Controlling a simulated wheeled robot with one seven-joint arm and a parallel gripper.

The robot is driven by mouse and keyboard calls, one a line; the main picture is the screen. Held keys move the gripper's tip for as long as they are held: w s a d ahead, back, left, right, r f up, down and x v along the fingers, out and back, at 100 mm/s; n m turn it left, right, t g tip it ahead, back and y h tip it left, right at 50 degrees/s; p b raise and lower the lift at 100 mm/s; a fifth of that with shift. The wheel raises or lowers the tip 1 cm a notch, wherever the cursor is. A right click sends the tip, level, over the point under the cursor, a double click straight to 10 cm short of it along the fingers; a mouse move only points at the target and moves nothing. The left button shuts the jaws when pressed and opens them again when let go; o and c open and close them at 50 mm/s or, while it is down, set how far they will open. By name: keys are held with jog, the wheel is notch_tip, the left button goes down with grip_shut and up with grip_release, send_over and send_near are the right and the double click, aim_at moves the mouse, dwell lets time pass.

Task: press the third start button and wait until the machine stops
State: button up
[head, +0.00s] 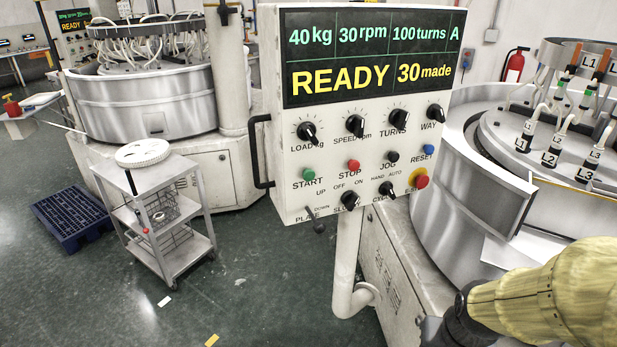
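A control panel (365,120) stands in the middle of the head view on a pale post. Its display (372,55) reads 40kg, 30rpm, 100turns, A, and READY 30 made. The green START button (308,174) is at the panel's lower left, with the red STOP button (353,165) to its right. The machine (450,200) beside the panel has a round metal tub and parts marked L1, L2 and L3. My arm, in a yellowish sleeve, enters at the lower right and ends in a dark joint at the bottom edge, apart from the panel. My gripper is not in view.
A second machine (145,100) stands at the left, with another panel (75,28) reading READY behind it. A trolley (165,215) with a white disc on top and a blue pallet (65,218) stand on the floor. Open floor lies in front of the trolley.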

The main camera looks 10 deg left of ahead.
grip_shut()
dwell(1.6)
